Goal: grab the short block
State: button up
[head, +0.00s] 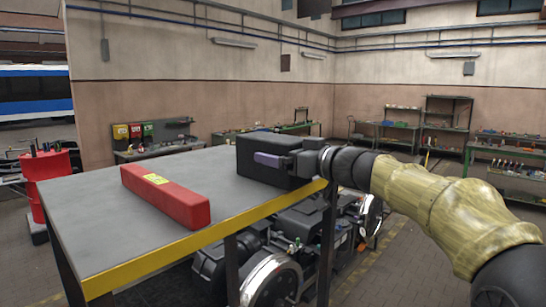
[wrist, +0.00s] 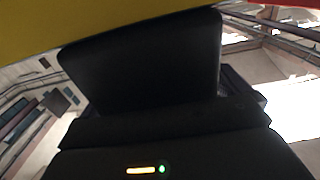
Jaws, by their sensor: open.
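A long red block (head: 165,196) with a yellow label lies flat on the grey table (head: 110,215). A shorter, dark block (head: 262,142) sits at the table's back right corner. My gripper (head: 268,160) is open, level and pointing left in front of the dark block in the head view, hiding part of it. I cannot tell whether they touch. In the wrist view a dark flat shape (wrist: 140,65) fills the middle; I cannot tell whether it is the block or part of my gripper.
The table has a yellow front edge (head: 200,243). Below it are a dark bogie and metal wheels (head: 270,282). A red drum (head: 53,172) stands at the left. Shelves (head: 445,120) line the back right. The tabletop between the two blocks is clear.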

jog(key=c, duration=1.6)
jog(key=shift+r, duration=0.1)
jog(key=shift+r, duration=0.1)
jog(key=shift+r, duration=4.9)
jog(key=shift+w, duration=0.1)
